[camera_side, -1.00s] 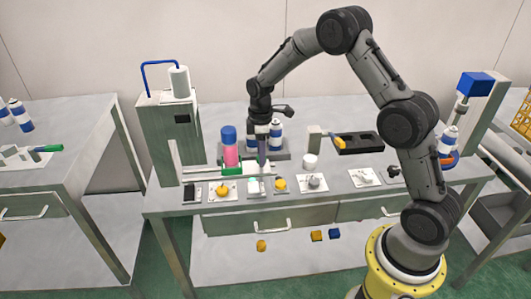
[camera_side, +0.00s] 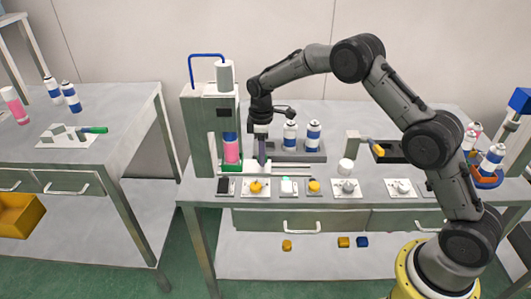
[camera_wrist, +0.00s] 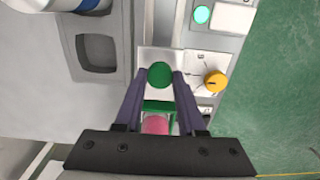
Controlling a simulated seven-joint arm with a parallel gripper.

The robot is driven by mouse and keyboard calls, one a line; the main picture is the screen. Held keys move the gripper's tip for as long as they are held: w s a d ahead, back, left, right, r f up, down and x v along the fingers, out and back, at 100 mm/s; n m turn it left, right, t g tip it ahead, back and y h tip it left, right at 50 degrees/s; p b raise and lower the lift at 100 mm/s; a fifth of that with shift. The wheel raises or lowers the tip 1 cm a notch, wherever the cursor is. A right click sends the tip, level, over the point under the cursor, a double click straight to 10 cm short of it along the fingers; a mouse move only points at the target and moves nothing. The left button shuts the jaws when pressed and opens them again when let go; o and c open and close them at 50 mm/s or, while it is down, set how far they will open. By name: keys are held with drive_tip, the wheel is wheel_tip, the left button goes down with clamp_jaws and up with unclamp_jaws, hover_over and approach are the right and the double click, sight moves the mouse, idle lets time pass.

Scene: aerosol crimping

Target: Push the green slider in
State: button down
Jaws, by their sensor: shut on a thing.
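The green slider shows in the wrist view as a round green knob (camera_wrist: 160,75) with a green carrier block (camera_wrist: 158,106) behind it. My gripper (camera_wrist: 160,78) has one finger on each side of the knob, shut on it. In the side view, my gripper (camera_side: 262,163) points straight down at the rails (camera_side: 285,166), just right of the can. The can, pink with a blue top (camera_side: 231,150), stands upright below the head of the grey press (camera_side: 225,76). Its pink part (camera_wrist: 155,125) shows between my fingers in the wrist view. The knob is hidden in the side view.
Two blue-and-white cans (camera_side: 313,134) stand on a grey tray right of my gripper. A front row of controls includes a yellow dial (camera_side: 256,186) and a green button (camera_side: 287,181). A white cup (camera_side: 346,166) stands farther right. The press column (camera_side: 202,135) is close left.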

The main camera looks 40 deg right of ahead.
drive_tip(key=shift+w+a+r, duration=0.15)
drive_tip(key=shift+w+a, duration=0.05)
drive_tip(key=shift+w, duration=0.1)
drive_tip(key=c, duration=0.7)
unclamp_jaws()
drive_tip(key=shift+o, duration=1)
drive_tip(key=shift+s, duration=0.1)
wheel_tip(320, 180, up, 14)
